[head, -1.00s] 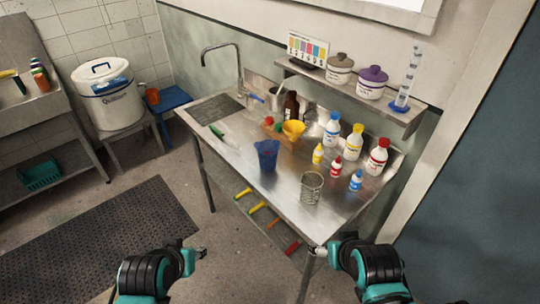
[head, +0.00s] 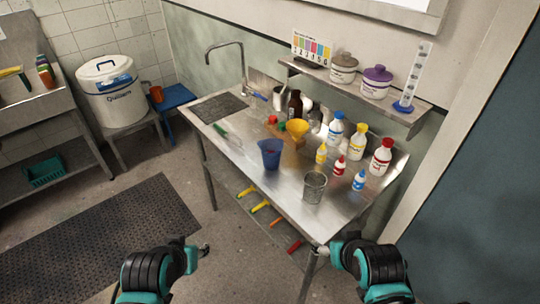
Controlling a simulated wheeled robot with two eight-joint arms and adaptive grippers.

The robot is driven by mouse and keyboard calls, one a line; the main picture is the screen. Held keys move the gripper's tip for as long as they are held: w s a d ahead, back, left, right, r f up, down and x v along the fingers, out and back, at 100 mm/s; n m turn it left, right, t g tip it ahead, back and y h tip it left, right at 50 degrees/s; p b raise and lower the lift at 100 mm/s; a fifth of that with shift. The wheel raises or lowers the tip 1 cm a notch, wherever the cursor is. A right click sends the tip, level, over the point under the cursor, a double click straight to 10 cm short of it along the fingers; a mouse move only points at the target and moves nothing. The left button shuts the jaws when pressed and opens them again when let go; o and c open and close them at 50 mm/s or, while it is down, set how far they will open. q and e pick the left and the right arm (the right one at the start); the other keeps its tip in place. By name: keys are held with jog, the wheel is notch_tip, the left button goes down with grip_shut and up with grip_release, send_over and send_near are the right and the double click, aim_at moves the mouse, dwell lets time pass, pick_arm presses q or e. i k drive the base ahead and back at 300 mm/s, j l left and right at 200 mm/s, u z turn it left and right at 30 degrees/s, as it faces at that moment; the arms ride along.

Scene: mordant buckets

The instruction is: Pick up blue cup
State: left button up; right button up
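The blue cup (head: 271,154) stands upright on the steel sink table (head: 240,160), near its front edge and left of a metal mesh cup. My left gripper (head: 205,249) is low in front of the table, well short of the blue cup. My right gripper (head: 318,250) is by the table's front right corner, also apart from the cup. Both grippers are small and seen from behind, so their finger opening is unclear. Nothing shows in either one.
The mesh cup (head: 314,187) stands right of the blue cup. A yellow funnel (head: 298,129) and several bottles, such as a small yellow one (head: 321,153), stand behind. A wall shelf (head: 350,93) overhangs the back. A white bucket (head: 113,92) stands at left. The floor between is clear.

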aim_at(271, 148)
jog(key=i+j+z, duration=0.1)
jog(key=z, duration=0.75)
jog(key=i+j+z, duration=0.15)
jog(key=j+z, duration=0.3)
jog(key=j, duration=0.45)
jog(key=j+z, duration=0.4)
jog(key=j, duration=0.45)
